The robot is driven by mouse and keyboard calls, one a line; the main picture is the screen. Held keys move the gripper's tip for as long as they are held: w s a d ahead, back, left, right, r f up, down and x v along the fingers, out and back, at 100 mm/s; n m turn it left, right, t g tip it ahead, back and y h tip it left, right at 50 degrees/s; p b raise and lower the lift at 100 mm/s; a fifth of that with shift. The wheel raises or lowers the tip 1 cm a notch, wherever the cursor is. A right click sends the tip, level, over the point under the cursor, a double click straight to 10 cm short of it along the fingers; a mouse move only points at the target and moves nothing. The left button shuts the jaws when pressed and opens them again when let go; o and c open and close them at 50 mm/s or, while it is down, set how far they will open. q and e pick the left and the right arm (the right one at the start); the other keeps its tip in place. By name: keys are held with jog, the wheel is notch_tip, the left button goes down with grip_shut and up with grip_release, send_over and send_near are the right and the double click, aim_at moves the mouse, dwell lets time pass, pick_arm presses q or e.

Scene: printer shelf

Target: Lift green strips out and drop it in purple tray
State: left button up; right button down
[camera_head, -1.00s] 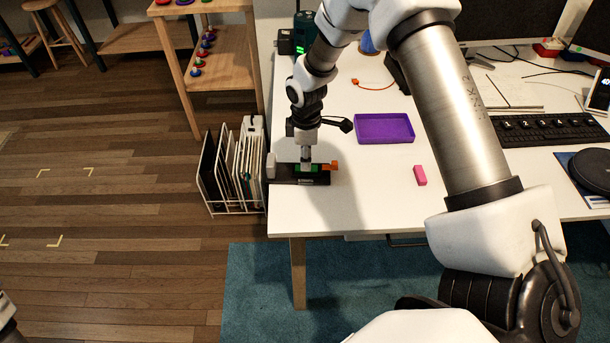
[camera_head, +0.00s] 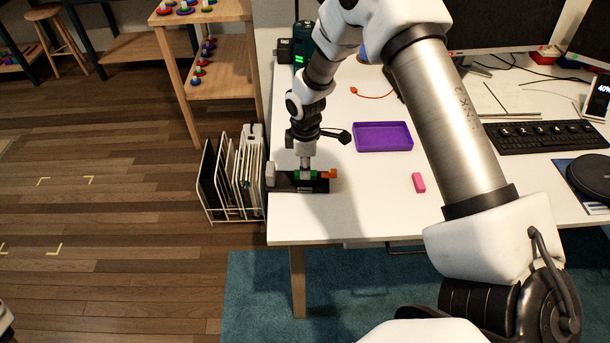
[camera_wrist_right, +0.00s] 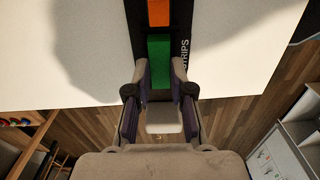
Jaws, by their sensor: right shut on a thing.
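The green strips (camera_head: 313,175) are a small green block in a black holder (camera_head: 284,182) near the table's left front corner. In the right wrist view the green block (camera_wrist_right: 160,52) lies at and between the fingertips. My right gripper (camera_head: 305,172) points down from above and is shut on the green strips, still at the holder; it also shows in the right wrist view (camera_wrist_right: 161,72). The purple tray (camera_head: 384,150) lies behind and to the right on the white table; it looks empty. My left gripper is not in view.
An orange piece (camera_head: 328,173) and a whitish piece (camera_head: 270,174) sit at the holder's ends. A pink block (camera_head: 419,182) lies right of the holder. A file rack (camera_head: 233,180) stands beside the table. A keyboard (camera_head: 548,136) is at right. Tabletop between holder and tray is clear.

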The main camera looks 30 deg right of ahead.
jog(key=shift+r+p, duration=2.35)
jog(key=shift+r, duration=0.65)
